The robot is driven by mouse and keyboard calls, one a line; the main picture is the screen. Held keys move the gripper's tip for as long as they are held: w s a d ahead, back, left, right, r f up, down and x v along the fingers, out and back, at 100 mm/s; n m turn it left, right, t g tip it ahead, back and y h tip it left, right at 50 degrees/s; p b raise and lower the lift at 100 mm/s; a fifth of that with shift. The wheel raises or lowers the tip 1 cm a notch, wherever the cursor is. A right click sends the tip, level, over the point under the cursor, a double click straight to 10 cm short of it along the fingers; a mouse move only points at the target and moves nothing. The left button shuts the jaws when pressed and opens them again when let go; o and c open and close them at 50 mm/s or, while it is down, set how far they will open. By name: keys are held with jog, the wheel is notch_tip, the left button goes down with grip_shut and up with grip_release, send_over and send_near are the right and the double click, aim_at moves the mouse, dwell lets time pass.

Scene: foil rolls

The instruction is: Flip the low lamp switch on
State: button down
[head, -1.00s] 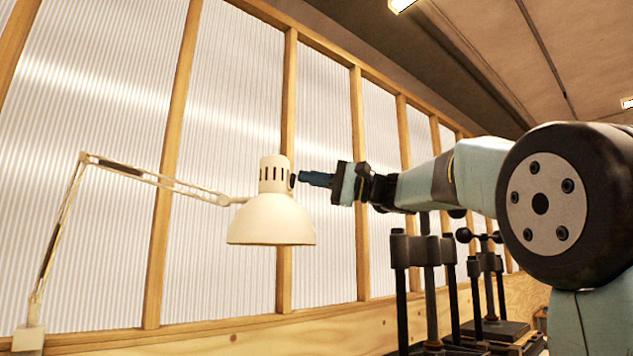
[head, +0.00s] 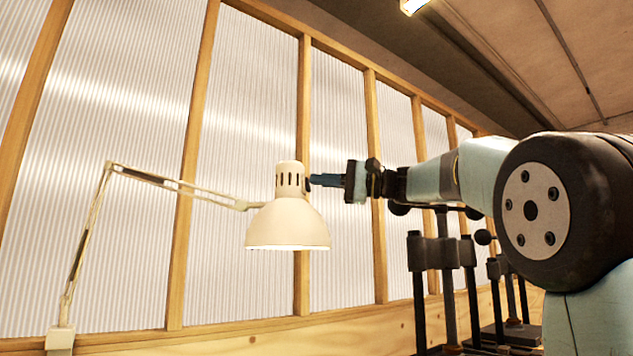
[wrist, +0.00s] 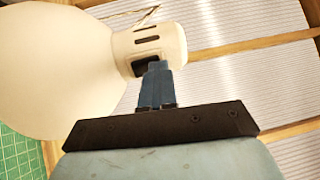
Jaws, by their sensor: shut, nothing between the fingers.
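A cream desk lamp (head: 288,224) with a jointed arm hangs at the centre-left of the head view, its shade facing down. The shade's underside shows a bright rim. A small dark switch (head: 308,185) sits on the right side of the lamp's upper housing. My gripper (head: 313,180) is shut and empty, its blue fingertips pointing left against or very close to the switch.
A translucent ribbed wall with wooden studs (head: 303,120) stands behind the lamp. Dark metal stands (head: 445,270) rise below my arm at the right. A green gridded mat (wrist: 18,150) shows at the lower left of the wrist view.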

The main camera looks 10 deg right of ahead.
jog(key=s+d+r, duration=0.1)
jog(key=d, duration=0.5)
jog(key=s+d+r, duration=0.1)
jog(key=s+d, duration=0.1)
jog(key=d, duration=0.5)
jog(key=shift+s+r, duration=0.25)
jog(key=shift+r, duration=0.15)
jog(key=shift+d, duration=0.1)
jog(key=s+a+f+m+h, duration=0.1)
jog(key=s+a+f+h, duration=0.15)
jog(key=f, duration=0.55)
jog(key=s+a+f+m+t+h, duration=0.1)
jog(key=s+f+h, duration=0.3)
jog(key=f, duration=0.4)
jog(key=s+a+f+h, duration=0.2)
jog(key=s+f+h, duration=0.1)
jog(key=f, duration=0.6)
jog(key=s+d+f+n+h, duration=0.2)
jog(key=s+f, duration=0.5)
jog(key=f, duration=0.5)
jog(key=s+d+f+n+h, duration=0.2)
jog(key=s+d+f+h, duration=0.2)
jog(key=f, duration=0.9)
jog(key=s+h, duration=0.3)
jog(key=s, duration=0.1)
jog(key=shift+d+n, duration=0.3)
jog(key=shift+n, duration=0.1)
